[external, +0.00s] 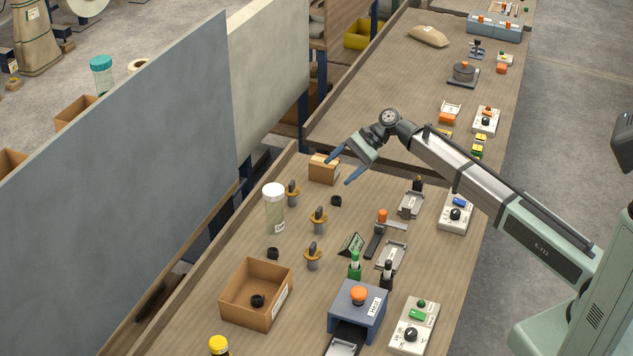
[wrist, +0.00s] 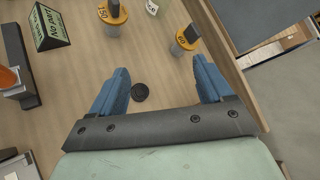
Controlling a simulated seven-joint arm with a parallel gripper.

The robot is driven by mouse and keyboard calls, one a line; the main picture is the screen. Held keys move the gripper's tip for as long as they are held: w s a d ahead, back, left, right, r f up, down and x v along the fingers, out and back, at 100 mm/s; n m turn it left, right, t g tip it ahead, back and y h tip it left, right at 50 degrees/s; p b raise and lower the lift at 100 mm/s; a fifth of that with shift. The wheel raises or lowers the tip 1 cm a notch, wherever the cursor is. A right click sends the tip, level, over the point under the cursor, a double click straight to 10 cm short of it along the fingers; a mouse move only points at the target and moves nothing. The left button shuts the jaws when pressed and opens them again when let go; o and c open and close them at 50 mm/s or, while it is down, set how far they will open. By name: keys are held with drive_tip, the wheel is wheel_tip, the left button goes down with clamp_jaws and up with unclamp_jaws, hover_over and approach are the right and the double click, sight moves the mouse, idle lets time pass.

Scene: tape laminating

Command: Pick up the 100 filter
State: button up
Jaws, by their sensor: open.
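Three grey plugs with orange collars stand on the bench. In the wrist view one collar reads 150 (wrist: 112,14) and another seems to read 60 (wrist: 186,39). In the external view these appear to be the middle plug (external: 318,220) and the far plug (external: 292,193). The near plug (external: 313,257) is outside the wrist view and its marking is too small to read; I see no 100 marking. My gripper (external: 338,173) is open and empty above the bench; its blue fingers also show in the wrist view (wrist: 160,65). A black ring (wrist: 140,92) lies below them.
A clear jar with a white lid (external: 274,208) stands left of the plugs. A cardboard box (external: 324,169) sits behind my gripper. A green-black sign (external: 350,244), an open box (external: 240,310) and a blue button box (external: 370,305) are nearer the camera.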

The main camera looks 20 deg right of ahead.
drive_tip(key=s+a+g, duration=0.1)
drive_tip(key=s+a, duration=0.2)
drive_tip(key=a, duration=0.1)
drive_tip(key=s+a+g, duration=0.1)
drive_tip(key=s+a, duration=0.2)
drive_tip(key=s+a+r+n+g, duration=0.1)
drive_tip(key=s+a, duration=0.2)
drive_tip(key=a, duration=0.1)
drive_tip(key=shift+s+a+y, duration=0.35)
drive_tip(key=shift+y, duration=0.05)
drive_tip(key=s+a+g, duration=0.1)
drive_tip(key=s, duration=0.2)
drive_tip(key=m+g+h, duration=0.1)
drive_tip(key=m+g, duration=0.1)
drive_tip(key=g, duration=0.1)
approach(309, 258)
drive_tip(key=s+a+f, duration=0.2)
drive_tip(key=a, duration=0.1)
drive_tip(key=shift+s+f, duration=0.25)
drive_tip(key=shift+f, duration=0.1)
drive_tip(key=shift+w+x, duration=0.2)
drive_tip(key=shift+x, duration=2.6)
drive_tip(key=shift+f, duration=0.15)
drive_tip(key=shift+c, duration=0.3)
drive_tip(key=c, duration=1)
